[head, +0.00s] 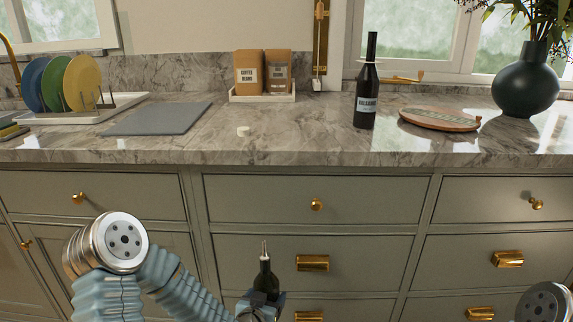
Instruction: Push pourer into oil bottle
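A small dark oil bottle (265,282) stands upright at the bottom centre of the head view, in front of the drawers. A thin metal pourer (265,248) points up from its neck; I cannot tell how deep it sits. My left gripper (264,298) is around the lower part of the bottle and appears shut on it. The gripper hides the bottle's base. My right arm shows only at the lower right corner, and its gripper is out of view.
The marble counter (300,140) has a small white round piece (243,131) near its front edge. A grey board (158,118) and a plate rack (85,108) are at left. A balsamic bottle (366,105), a round wooden board (440,119) and a dark vase (525,80) are at right.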

